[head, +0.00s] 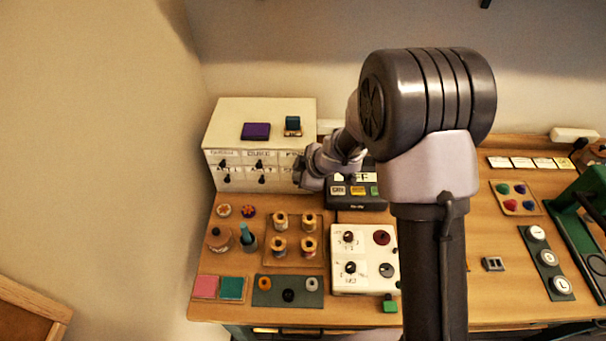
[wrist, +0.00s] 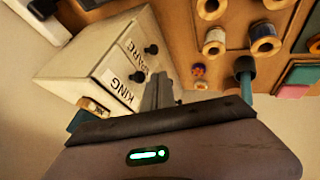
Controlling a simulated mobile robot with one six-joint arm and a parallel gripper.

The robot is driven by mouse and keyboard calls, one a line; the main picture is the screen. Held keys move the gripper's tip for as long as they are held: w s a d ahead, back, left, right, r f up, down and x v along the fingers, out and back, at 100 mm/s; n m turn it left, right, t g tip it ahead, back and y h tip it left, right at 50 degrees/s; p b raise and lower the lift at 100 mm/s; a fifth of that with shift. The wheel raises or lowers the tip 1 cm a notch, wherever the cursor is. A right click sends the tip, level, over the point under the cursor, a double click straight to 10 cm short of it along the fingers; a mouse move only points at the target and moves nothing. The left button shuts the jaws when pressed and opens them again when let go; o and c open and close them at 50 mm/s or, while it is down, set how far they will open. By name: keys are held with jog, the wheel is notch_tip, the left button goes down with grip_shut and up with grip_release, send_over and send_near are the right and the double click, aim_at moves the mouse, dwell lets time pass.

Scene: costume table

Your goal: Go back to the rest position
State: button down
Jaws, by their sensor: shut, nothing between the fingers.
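My gripper (head: 305,176) is at the front right of the white drawer unit (head: 222,128) in the head view. In the wrist view my gripper's fingers (wrist: 158,88) are together, with nothing between them. The drawer unit (wrist: 85,55) lies beyond and left of the fingers there, with labels and dark knobs on its front. From the head view I cannot tell whether the gripper touches the unit. My arm crosses the right of the middle and hides part of the table.
Thread spools (head: 280,244), a white dial panel (head: 342,284) and a dark display box (head: 357,200) stand near my arm. A green machine (head: 590,215) is at the right edge.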

jog(key=shift+s+f+p+v, duration=0.45)
jog(key=shift+p+v, duration=1.5)
jog(key=shift+v, duration=3.95)
jog(key=s+d+r+m+t+h+b, duration=0.2)
jog(key=d+m+h+b, duration=0.1)
jog(key=d+m+b, duration=0.25)
jog(key=s+d+r+m+t+h+b, duration=0.1)
jog(key=d+r+m+h+b, duration=0.2)
jog(key=d+m+b, duration=0.25)
jog(key=s+d+f+m+g+b, duration=0.15)
jog(key=s+m+b, duration=0.25)
jog(key=s, duration=0.4)
jog(key=s+f+m+b, duration=0.2)
jog(key=s+m+b, duration=0.1)
jog(key=s, duration=0.5)
jog(key=s+a+f+m+g+y+b, duration=0.1)
jog(key=s+a+f+m+y+b, duration=0.1)
jog(key=s+a, duration=0.4)
jog(key=shift+s+m+y, duration=0.6)
jog(key=shift+s+y, duration=0.1)
jog(key=shift+s, duration=0.05)
jog(key=shift+f, duration=0.1)
